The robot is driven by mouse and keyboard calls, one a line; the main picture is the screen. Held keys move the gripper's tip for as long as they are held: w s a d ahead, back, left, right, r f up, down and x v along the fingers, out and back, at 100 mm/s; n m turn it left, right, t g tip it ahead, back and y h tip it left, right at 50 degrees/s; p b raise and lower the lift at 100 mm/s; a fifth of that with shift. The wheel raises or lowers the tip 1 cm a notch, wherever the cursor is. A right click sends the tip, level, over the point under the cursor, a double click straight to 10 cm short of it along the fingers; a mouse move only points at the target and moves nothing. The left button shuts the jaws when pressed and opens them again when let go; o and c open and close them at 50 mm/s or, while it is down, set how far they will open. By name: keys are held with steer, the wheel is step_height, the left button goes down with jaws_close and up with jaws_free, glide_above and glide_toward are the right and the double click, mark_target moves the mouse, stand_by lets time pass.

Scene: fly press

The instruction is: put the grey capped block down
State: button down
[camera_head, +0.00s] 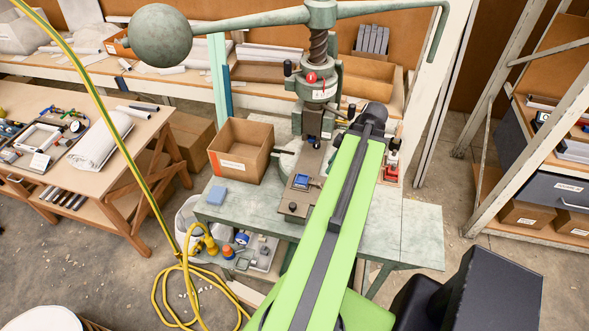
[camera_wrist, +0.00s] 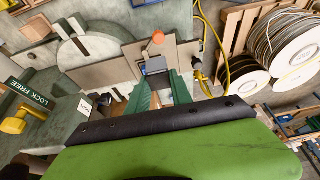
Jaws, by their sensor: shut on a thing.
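In the wrist view my gripper (camera_wrist: 159,82) has its two green fingers on either side of a small grey block (camera_wrist: 155,65) with a darker top edge. It is shut on this block, which I take for the grey capped block. An orange knob shows just beyond the block, over a tan plate (camera_wrist: 112,72). I cannot tell whether the block touches the plate. In the head view my green arm reaches to the right side of the fly press (camera_head: 318,85), and its far end hides my gripper and the held block.
The table's right front is clear. A yellow hose (camera_head: 105,115) hangs at left.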

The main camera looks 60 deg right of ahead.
steer(key=shift+w+f+b, duration=0.2)
steer(key=shift+f+b, duration=0.15)
steer(key=b, duration=0.7)
glide_above(297, 178)
steer(key=s, duration=0.2)
steer(key=f, duration=0.6)
steer(key=shift+w+d+f, duration=0.1)
steer(key=shift+d+f, duration=0.2)
steer(key=shift+d, duration=0.1)
steer(key=shift+w+p, duration=0.2)
steer(key=shift+p, duration=0.1)
step_height(297, 178, down, 4)
steer(key=b, duration=0.4)
steer(key=shift+f, duration=0.2)
steer(key=shift+r, duration=0.25)
steer(key=shift+f, duration=0.15)
steer(key=c, duration=1.1)
jaws_free()
steer(key=shift+c, duration=0.2)
